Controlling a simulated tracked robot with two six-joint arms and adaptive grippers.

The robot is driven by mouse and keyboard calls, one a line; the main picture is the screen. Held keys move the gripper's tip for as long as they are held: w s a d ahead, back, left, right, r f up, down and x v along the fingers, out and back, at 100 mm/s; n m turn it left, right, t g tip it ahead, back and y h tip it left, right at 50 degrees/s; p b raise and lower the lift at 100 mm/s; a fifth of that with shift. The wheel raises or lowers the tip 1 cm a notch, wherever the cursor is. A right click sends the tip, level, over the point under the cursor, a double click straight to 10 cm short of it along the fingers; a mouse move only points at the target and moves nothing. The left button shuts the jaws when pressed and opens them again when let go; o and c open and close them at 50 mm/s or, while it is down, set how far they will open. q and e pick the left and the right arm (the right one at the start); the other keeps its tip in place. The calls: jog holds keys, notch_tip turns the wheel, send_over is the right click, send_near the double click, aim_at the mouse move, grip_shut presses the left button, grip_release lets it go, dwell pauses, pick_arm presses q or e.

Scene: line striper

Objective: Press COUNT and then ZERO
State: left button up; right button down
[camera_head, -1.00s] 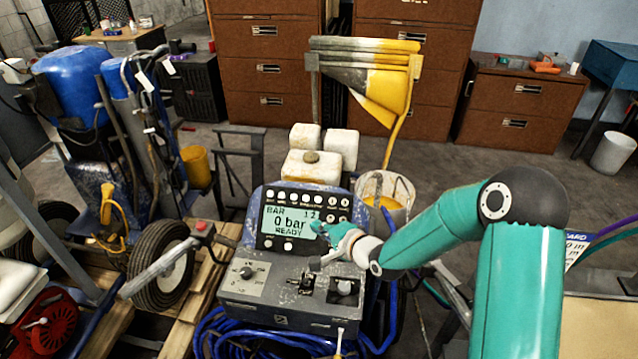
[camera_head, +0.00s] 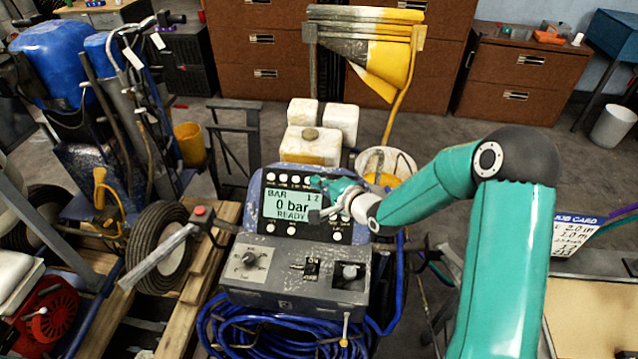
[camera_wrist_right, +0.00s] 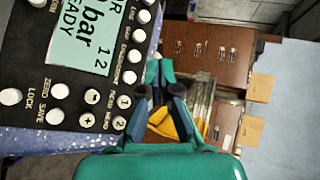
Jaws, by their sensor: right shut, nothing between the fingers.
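The control panel (camera_head: 275,232) of the line striper stands in the middle of the head view. Its display (camera_head: 290,206) reads "BAR", "0 bar", "READY" and "1 2"; part of it also shows turned sideways in the right wrist view (camera_wrist_right: 82,35). In the wrist view a button (camera_wrist_right: 57,90) sits beside the label ZERO, near LOCK and SAVE. I cannot make out a COUNT label. My right gripper (camera_head: 320,184) is shut and empty in front of the panel's upper right, hiding some buttons. Its fingers (camera_wrist_right: 158,88) are beside the panel's edge in the wrist view. My left gripper is out of view.
Below the panel is a grey box (camera_head: 300,268) with a knob and switches. A blue hose (camera_head: 270,325) is coiled beneath it. White containers (camera_head: 313,146) and a bucket (camera_head: 386,160) stand behind. A wheel (camera_head: 160,245) is at the left.

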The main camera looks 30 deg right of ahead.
jog(key=w+f, duration=0.1)
jog(key=d+f+b, duration=0.1)
jog(key=w+d+f, duration=0.1)
jog(key=shift+w+f, duration=0.35)
jog(key=shift+f, duration=0.05)
jog(key=shift+w+d+f+b, duration=0.45)
jog(key=shift+w+f+b, duration=0.05)
jog(key=shift+w+b, duration=0.15)
jog(key=shift+s, duration=0.1)
dwell(0.5)
jog(key=shift+f, duration=0.1)
jog(key=shift+w+d+f+b, duration=0.15)
jog(key=shift+w+f+b, duration=0.05)
jog(key=shift+b, duration=0.1)
jog(key=shift+w+d+f, duration=0.2)
jog(key=shift+w+f, duration=0.05)
dwell(0.9)
dwell(0.3)
jog(key=shift+s+a+r, duration=0.35)
jog(key=shift+s+r, duration=0.15)
jog(key=shift+r, duration=0.1)
